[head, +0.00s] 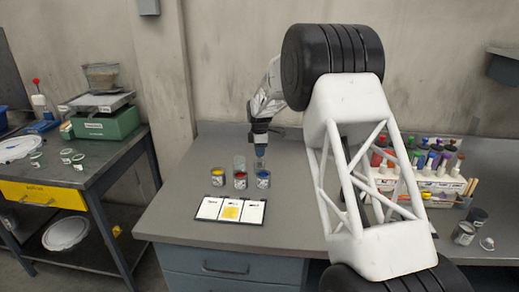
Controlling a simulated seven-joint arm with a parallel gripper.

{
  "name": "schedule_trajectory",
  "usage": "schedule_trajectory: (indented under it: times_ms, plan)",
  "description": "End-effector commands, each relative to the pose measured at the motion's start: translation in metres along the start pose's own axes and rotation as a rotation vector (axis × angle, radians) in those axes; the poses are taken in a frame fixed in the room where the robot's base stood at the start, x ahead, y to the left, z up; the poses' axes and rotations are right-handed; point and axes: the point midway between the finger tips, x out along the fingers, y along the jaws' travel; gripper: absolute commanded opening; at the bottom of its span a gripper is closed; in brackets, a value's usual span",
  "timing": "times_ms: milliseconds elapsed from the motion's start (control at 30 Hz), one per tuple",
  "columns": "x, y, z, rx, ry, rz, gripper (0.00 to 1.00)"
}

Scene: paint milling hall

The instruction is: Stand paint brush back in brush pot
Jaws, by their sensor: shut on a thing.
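My gripper (260,145) is in the head view, pointing down over the back middle of the grey bench. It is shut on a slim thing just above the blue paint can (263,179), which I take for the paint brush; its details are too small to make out. Whether its lower end is inside or behind that can, I cannot tell. A small pot with brown wooden handles (472,187) standing up from it, which looks like the brush pot (464,202), is at the right of the bench, far from my gripper.
A yellow paint can (217,176), a red one (240,180) and a clear glass (239,162) stand beside the blue can. White cards (231,209) lie in front. A white rack of colourful bottles (423,181) stands at right, with dark cans (464,233) nearby.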

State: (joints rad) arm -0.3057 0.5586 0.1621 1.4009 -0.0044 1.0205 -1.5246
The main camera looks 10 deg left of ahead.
Motion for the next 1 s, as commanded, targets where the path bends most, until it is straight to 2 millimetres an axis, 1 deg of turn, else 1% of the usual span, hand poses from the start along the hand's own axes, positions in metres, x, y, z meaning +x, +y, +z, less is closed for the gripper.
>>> schedule_trajectory:
  times_ms: [467,500,667,700,1000]
  plan:
    - [0.0034,0.0,0.0,0.0,0.0,0.0,0.0]
    - [0.0034,0.0,0.0,0.0,0.0,0.0,0.22]
    - [0.0034,0.0,0.0,0.0,0.0,0.0,0.47]
    - [0.0034,0.0,0.0,0.0,0.0,0.0,0.49]
    - [0.0024,0.0,-0.0001,0.0,0.0,0.0,0.49]
